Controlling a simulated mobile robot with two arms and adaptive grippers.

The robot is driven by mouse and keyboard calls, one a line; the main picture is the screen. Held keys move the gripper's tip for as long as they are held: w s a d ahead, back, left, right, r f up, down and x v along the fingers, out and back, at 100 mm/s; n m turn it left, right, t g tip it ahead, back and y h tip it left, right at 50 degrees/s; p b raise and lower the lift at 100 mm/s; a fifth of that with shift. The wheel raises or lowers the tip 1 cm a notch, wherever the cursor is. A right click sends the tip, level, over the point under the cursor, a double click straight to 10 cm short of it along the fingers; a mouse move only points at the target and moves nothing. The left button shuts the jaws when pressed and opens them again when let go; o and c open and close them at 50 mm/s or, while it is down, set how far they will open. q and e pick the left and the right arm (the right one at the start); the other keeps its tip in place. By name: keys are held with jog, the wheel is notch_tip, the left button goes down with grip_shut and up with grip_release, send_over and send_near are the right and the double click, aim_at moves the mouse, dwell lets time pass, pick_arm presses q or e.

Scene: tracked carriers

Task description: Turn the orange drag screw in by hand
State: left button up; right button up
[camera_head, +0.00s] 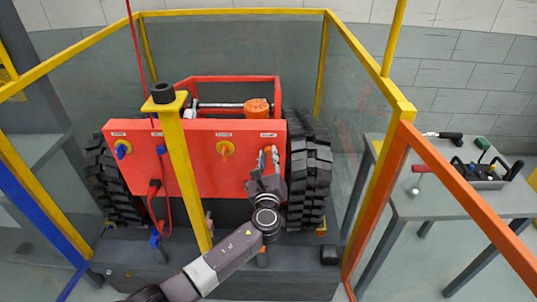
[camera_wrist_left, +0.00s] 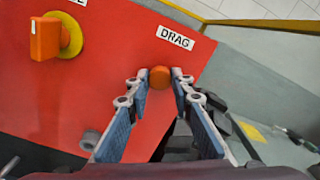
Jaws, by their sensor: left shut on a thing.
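The orange drag screw (camera_wrist_left: 159,78) is a small round knob on the red panel (camera_wrist_left: 85,100), just under the white DRAG label (camera_wrist_left: 176,38). My left gripper (camera_wrist_left: 160,84) has one fingertip on each side of the screw and is shut on it. In the head view, my left gripper (camera_head: 268,158) reaches the right end of the red carrier's panel (camera_head: 190,158). The screw is hidden behind the fingers there. How deep the screw sits cannot be told. My right gripper is not in view.
An orange handle on a yellow disc (camera_wrist_left: 69,36) sits left of the screw. Black tracks (camera_head: 309,160) flank the carrier. A yellow post (camera_head: 186,180) stands in front, with clear-walled yellow framing around. A grey table (camera_head: 430,203) with tools is at right.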

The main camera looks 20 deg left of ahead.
pick_arm(q)
jog(key=m+p, duration=0.4)
jog(key=m, duration=0.1)
jog(key=m+p, duration=0.2)
jog(key=p, duration=0.1)
jog(key=shift+r+m, duration=0.3)
jog(key=shift+m, duration=0.1)
jog(key=shift+f+m, duration=0.1)
jog(key=shift+m, duration=0.6)
jog(key=shift+f+m, duration=0.25)
jog(key=shift+m, duration=0.05)
jog(key=shift+r+p, duration=0.15)
jog(key=shift+p, duration=0.3)
jog(key=o, duration=0.6)
jog(key=shift+m, duration=0.6)
jog(key=shift+c, duration=0.2)
jog(key=o, duration=0.5)
jog(key=shift+c, duration=0.2)
